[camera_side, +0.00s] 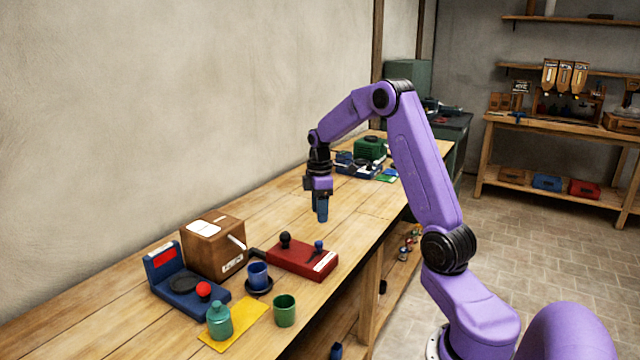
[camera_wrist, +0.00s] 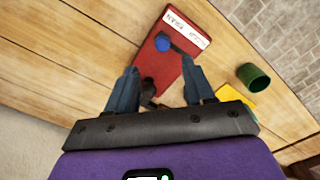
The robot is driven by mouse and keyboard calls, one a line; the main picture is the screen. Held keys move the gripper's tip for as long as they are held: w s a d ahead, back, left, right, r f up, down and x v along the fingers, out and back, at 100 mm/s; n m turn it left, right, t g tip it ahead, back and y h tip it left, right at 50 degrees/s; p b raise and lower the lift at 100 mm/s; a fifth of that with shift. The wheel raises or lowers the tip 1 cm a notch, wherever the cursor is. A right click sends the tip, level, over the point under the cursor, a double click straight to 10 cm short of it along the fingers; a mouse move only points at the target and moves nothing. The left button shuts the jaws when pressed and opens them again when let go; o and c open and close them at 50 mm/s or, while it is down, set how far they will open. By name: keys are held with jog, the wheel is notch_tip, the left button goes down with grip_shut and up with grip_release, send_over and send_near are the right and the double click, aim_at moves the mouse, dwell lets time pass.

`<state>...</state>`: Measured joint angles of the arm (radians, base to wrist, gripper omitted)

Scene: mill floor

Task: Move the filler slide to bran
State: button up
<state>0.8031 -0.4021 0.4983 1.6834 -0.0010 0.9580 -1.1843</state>
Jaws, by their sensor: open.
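A red slide unit (camera_side: 290,261) lies on the bench, with a black knob (camera_side: 285,240) at its left, a blue knob (camera_side: 319,246) further right and a white label strip (camera_side: 325,261) at its right end. In the wrist view, the red unit (camera_wrist: 178,72) shows the blue knob (camera_wrist: 163,42) and white label (camera_wrist: 187,27); its lettering seems to end in "RAN", but is hard to read. My gripper (camera_side: 320,218) is open and empty, above the bench behind the red unit. In the wrist view, the dark knob (camera_wrist: 148,90) shows between the fingers (camera_wrist: 161,84), partly hidden.
A blue cup (camera_side: 258,275) on a dark saucer, a green cup (camera_side: 285,310) and a teal bottle (camera_side: 219,320) near a yellow mat (camera_side: 248,318) stand in front.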

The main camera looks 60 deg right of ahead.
notch_tip(320, 180, up, 8)
dwell(0.6)
jog(key=s+a+n, duration=0.1)
jog(key=s+a, duration=0.3)
jog(key=a, duration=0.8)
jog(key=s+a+n, duration=0.1)
jog(key=s+a, duration=0.4)
jog(key=a, duration=0.7)
jog(key=s+a+f, duration=0.2)
jog(key=s+a, duration=0.1)
jog(key=s, duration=0.7)
jog(key=s+a+f+n, duration=0.1)
jog(key=s+a+f, duration=0.1)
jog(key=s, duration=0.8)
jog(key=shift+s+a+n, duration=0.3)
jog(key=shift+s+a, duration=0.05)
jog(key=shift+a, duration=0.4)
